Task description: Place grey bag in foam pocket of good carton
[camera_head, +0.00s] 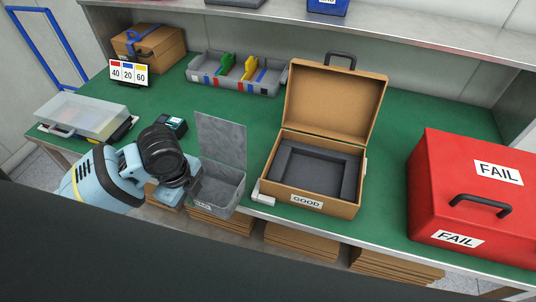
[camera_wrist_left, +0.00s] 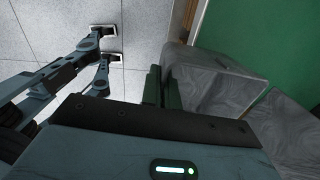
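The good carton (camera_head: 305,203) is a brown open case labelled GOOD, its lid raised at the back. Its dark grey foam pocket (camera_head: 318,172) looks empty. A grey bin (camera_head: 215,192) with a raised lid stands left of it at the front edge. I cannot make out a separate grey bag; the bin's inside is partly hidden. My left gripper (camera_head: 168,194) is low beside the bin's left side. In the left wrist view its fingers (camera_wrist_left: 162,88) are beside the grey bin wall (camera_wrist_left: 215,75); their gap is unclear. My right gripper is not in view.
A red FAIL box (camera_head: 470,200) stands at the right. A divided grey tray (camera_head: 237,75), a brown carton (camera_head: 148,47) and a number sign (camera_head: 128,72) are at the back. A clear-lidded box (camera_head: 82,115) is at the left. Green table shows around the good carton.

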